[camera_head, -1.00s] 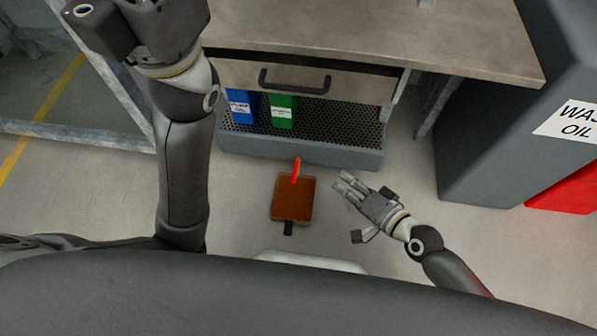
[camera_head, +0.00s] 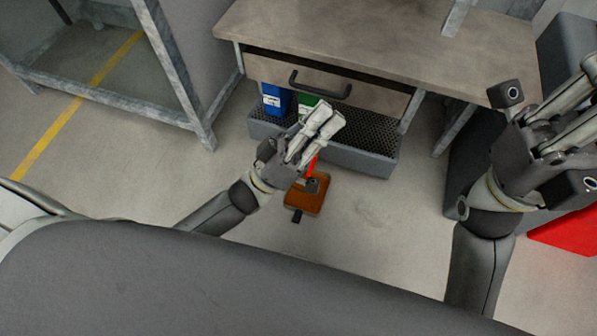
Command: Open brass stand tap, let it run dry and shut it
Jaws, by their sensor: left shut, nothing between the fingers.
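No brass stand tap can be made out in this head view. My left gripper (camera_head: 327,118) reaches in from the lower left and is shut and empty. Its fingers point up and right, in front of the shelf under the bench, covering part of a green container. My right gripper (camera_head: 588,95) is raised large at the right edge. The picture edge cuts off its fingertips, so I cannot tell whether it is open or shut.
A brown tray (camera_head: 304,199) with a red upright piece (camera_head: 310,167) lies on the floor, partly behind my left gripper. Above are the bench (camera_head: 370,35), its drawer handle (camera_head: 320,92), a blue container (camera_head: 275,98) and a green one (camera_head: 306,100). A red bin (camera_head: 570,235) stands right.

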